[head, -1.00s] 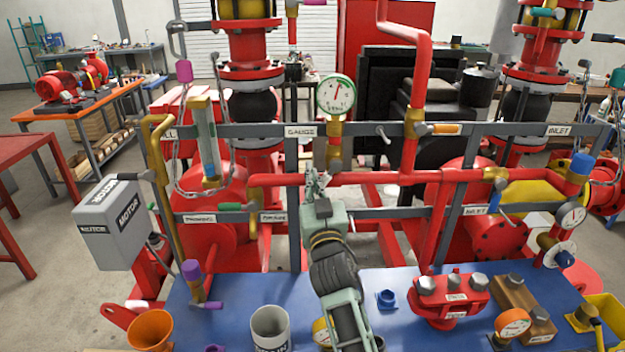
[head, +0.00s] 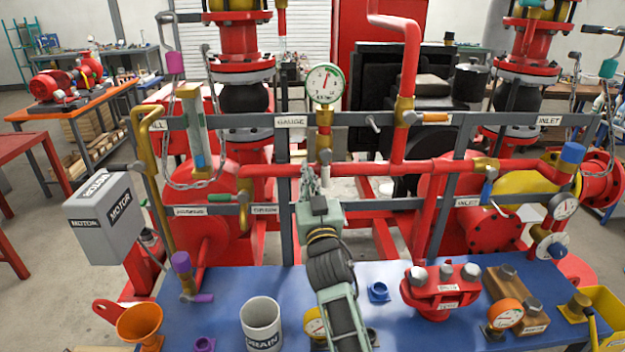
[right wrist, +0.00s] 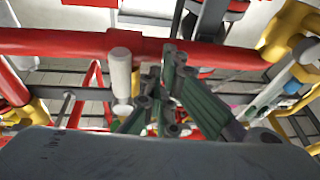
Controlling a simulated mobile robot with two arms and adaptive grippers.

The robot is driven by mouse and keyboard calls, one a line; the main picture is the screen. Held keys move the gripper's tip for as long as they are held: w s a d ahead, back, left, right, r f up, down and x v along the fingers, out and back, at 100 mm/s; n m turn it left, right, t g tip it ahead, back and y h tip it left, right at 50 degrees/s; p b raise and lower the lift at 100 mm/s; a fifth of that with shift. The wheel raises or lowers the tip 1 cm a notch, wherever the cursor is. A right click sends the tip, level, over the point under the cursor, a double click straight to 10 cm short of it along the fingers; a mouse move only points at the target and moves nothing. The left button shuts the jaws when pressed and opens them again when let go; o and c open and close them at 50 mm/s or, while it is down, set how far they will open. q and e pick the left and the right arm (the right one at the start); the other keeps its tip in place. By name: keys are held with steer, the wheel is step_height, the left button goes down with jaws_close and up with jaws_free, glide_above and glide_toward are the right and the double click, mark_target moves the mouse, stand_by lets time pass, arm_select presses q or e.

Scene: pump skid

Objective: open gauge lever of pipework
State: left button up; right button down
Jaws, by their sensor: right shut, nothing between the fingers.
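The pressure gauge (head: 325,83) has a round white dial in a green rim and stands on a brass fitting above the red pipe. Below it a short pale lever handle (head: 325,156) shows in front of the pipe. My right gripper (head: 308,172) is shut and empty just below and left of the handle in the head view. In the wrist view its green-and-grey fingers (right wrist: 172,60) are to the right of the handle, with a gap between. My left gripper is out of view.
The red pipe (head: 400,167) and grey frame rail (head: 350,121) run across behind my gripper. The blue bench (head: 225,290) in front carries a drain mug (head: 262,325), an orange funnel (head: 140,322) and a red flanged part (head: 440,290).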

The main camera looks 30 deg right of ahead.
steer(key=v, duration=0.9)
steer(key=shift+s, duration=0.1)
stand_by(0.7)
